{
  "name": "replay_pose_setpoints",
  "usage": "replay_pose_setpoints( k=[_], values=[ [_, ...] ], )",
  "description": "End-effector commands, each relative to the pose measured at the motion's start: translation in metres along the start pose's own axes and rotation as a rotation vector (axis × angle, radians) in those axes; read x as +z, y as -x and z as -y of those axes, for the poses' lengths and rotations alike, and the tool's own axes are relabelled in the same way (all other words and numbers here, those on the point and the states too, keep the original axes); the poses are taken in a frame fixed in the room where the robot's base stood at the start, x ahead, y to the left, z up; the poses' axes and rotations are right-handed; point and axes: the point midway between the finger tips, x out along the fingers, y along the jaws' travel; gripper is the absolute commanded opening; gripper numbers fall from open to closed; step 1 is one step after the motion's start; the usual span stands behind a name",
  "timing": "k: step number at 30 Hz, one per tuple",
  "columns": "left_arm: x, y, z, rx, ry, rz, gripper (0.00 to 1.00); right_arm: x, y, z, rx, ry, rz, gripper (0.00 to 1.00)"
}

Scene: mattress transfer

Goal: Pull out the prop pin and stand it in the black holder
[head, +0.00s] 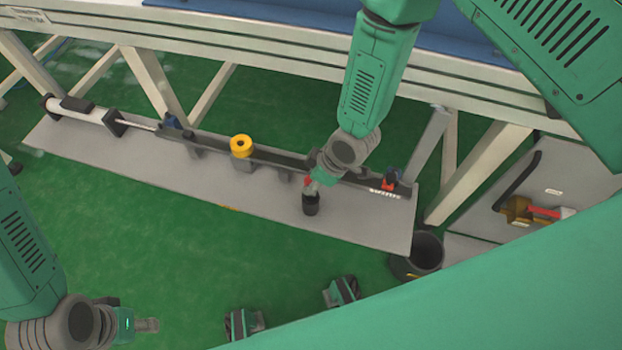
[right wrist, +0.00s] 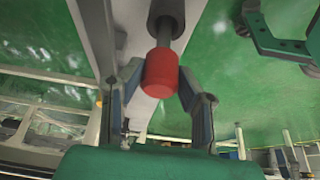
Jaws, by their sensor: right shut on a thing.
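The prop pin has a red cap (right wrist: 162,72) and a dark shaft with a thicker black part, seen in the right wrist view. My right gripper (head: 314,184) is shut on it, with the red cap between the fingers. In the head view the pin's black part (head: 310,205) shows below the gripper, over the grey plate. I cannot tell whether its lower end touches the plate. The black holder (head: 425,250), a round open cup, stands beyond the plate's right end, apart from the pin. My left gripper (head: 146,325) is at the lower left, away from both.
A long grey plate (head: 150,165) carries a dark rail, a white cylinder (head: 78,110) and a yellow knob (head: 241,145). A red and blue part (head: 390,180) sits near its right end. White frame legs stand behind.

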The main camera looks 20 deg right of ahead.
Motion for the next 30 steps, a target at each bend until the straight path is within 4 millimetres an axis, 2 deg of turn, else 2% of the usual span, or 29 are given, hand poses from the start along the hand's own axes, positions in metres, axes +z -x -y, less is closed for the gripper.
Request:
replay_pose_setpoints(
  k=[30],
  values=[
    [0.001, -0.017, 0.000, 0.000, 0.000, 0.000, 0.40, 0.010, -0.024, 0.000, 0.000, 0.000, 0.000, 0.00]
  ],
)
